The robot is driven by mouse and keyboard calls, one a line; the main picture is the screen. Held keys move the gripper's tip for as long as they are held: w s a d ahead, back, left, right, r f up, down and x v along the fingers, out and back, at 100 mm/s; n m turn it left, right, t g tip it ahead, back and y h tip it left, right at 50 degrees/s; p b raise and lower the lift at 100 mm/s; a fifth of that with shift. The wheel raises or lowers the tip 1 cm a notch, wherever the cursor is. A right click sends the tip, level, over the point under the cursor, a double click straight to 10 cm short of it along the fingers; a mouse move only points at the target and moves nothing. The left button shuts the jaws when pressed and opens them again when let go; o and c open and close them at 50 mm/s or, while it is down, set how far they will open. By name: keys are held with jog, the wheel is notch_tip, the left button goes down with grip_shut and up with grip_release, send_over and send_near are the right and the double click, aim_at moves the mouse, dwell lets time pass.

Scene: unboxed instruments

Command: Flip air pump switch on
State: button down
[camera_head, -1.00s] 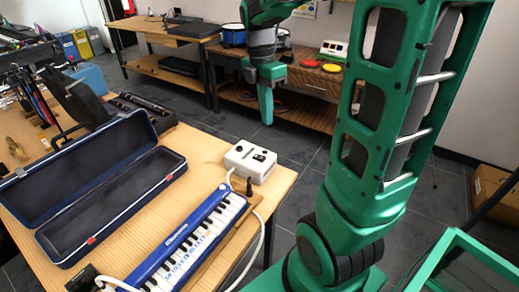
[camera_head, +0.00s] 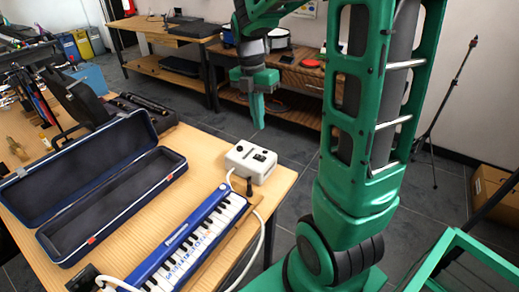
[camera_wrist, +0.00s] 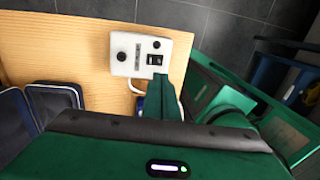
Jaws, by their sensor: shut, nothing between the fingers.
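The air pump is a small white box (camera_head: 244,167) at the right corner of the wooden table, with dark controls on its top and a white hose at its side. In the wrist view the pump (camera_wrist: 122,57) shows a round black knob, a slotted strip and a black switch (camera_wrist: 155,59). I cannot tell which way the switch is set. My green gripper (camera_head: 258,112) hangs above and behind the pump, fingers down and together, apart from it. In the wrist view the fingertips (camera_wrist: 164,84) appear just below the switch in the picture.
A blue melodica (camera_head: 192,240) lies on the table in front of the pump, the hose beside it. An open dark-lined case (camera_head: 167,153) lies to the left. Beyond the table's right edge is open floor (camera_head: 300,150). A workbench (camera_head: 295,75) stands behind.

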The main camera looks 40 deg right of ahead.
aim_at(259, 156)
jog(key=f, duration=0.7)
jog(key=s+f, duration=0.1)
jog(key=f, duration=0.3)
jog(key=shift+s+d, duration=0.1)
jog(key=shift+d, duration=0.1)
jog(key=shift+s+d, duration=0.15)
jog(key=shift+d, duration=0.1)
jog(key=shift+a+f, duration=0.15)
jog(key=shift+a, duration=0.15)
jog(key=shift+w+a, duration=0.2)
jog(key=shift+w, duration=0.65)
jog(key=shift+r, duration=0.2)
notch_tip(259, 156, up, 14)
jog(key=w, duration=0.1)
jog(key=shift+w+a, duration=0.3)
jog(key=shift+w, duration=0.05)
